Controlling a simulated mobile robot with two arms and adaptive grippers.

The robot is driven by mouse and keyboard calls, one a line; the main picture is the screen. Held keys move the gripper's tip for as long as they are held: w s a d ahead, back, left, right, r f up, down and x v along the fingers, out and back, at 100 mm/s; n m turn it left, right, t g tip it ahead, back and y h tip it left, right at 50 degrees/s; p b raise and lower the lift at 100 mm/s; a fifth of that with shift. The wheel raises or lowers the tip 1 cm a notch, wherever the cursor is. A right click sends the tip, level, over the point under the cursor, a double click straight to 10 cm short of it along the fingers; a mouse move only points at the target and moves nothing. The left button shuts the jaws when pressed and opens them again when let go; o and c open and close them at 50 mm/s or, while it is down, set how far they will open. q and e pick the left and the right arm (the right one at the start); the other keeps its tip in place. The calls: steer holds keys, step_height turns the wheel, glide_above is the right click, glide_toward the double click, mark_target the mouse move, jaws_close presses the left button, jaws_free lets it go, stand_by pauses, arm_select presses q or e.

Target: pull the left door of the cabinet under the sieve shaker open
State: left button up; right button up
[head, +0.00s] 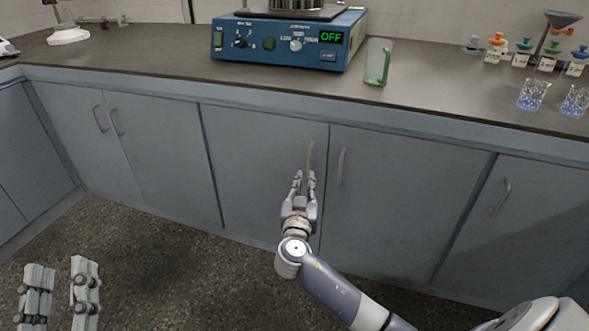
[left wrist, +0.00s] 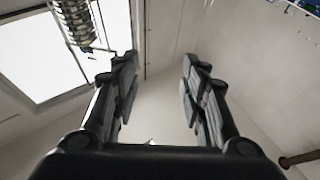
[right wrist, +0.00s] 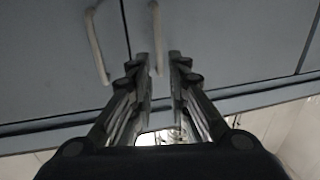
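The left door (head: 255,150) of the cabinet under the sieve shaker (head: 285,42) is closed, flush with the right door (head: 400,200). Its upright bar handle (head: 310,158) is near its right edge. My right gripper (head: 305,178) is at this handle, fingers pointing up at it. In the right wrist view the handle (right wrist: 155,38) shows between the two fingertips (right wrist: 160,60), with a gap visible on one side. The fingers look open. My left gripper (head: 58,275) is open and empty at the lower left, far from the cabinet.
The right door's handle (head: 341,167) is close beside my right gripper. The floor (head: 170,260) before the cabinets is clear.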

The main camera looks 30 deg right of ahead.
mark_target(309, 162)
steer(key=b+x, duration=0.1)
steer(key=x, duration=0.8)
steer(key=shift+d, duration=0.15)
arm_select(q)
steer(key=s+r+t+h, duration=0.1)
steer(key=s+r+t, duration=0.4)
steer(key=r, duration=0.2)
steer(key=shift+s+a+h+b, duration=0.2)
steer(key=shift+s+h+b, duration=0.05)
steer(key=shift+h+b, duration=0.15)
arm_select(e)
steer(key=shift+w+d, duration=0.45)
steer(key=shift+w, duration=0.15)
jaws_close()
